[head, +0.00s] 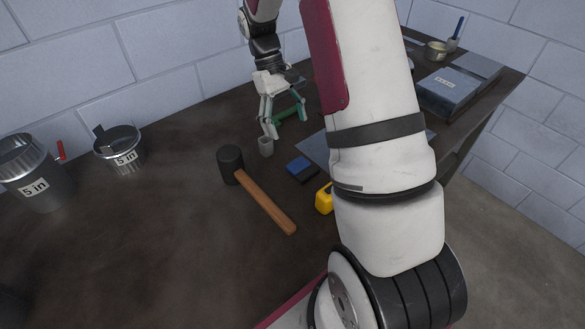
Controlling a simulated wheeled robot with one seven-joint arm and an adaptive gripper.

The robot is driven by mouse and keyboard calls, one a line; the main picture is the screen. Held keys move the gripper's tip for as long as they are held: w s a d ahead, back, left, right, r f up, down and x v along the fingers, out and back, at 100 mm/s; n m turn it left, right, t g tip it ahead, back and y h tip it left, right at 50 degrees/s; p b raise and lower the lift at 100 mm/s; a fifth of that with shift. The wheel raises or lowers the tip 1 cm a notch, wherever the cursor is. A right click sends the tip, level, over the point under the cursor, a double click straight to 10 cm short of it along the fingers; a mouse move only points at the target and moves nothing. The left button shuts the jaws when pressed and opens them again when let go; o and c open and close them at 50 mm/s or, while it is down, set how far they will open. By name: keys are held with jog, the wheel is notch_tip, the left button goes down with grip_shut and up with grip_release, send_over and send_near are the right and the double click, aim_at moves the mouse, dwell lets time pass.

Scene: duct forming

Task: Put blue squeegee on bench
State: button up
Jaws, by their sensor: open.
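The bench (150,230) is a dark brown worktop running along the block wall. A small flat blue piece with a dark edge (302,168) lies on it, right of the mallet; it may be the blue squeegee, but I cannot tell for sure. My gripper (286,119) is open at the far side of the bench, pointing down, beyond the blue piece. A green item (290,114) shows between and behind its fingers; I cannot tell whether they touch it. My arm hides part of the bench on the right.
A mallet (262,201) lies mid-bench, and a small grey cup (266,147) stands just below the gripper's left finger. A yellow item (324,199), metal duct pieces (40,178) and a grey-blue box (449,90) are also there.

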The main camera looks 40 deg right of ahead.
send_over(301, 166)
jog(key=w, duration=0.2)
jog(key=f, duration=0.4)
jog(key=f+p, duration=0.1)
jog(key=f, duration=0.1)
jog(key=shift+w+a+f, duration=0.1)
jog(key=shift+w+a, duration=0.1)
jog(key=shift+a, duration=0.15)
jog(key=shift+w+d+p+x, duration=0.15)
jog(key=shift+p+x, duration=0.15)
jog(key=shift+x, duration=1.1)
jog(key=shift+w+d+p+x, duration=0.15)
jog(key=shift+p+x, duration=0.15)
jog(key=shift+x, duration=1.1)
jog(key=c, duration=1.3)
jog(key=shift+c, duration=0.2)
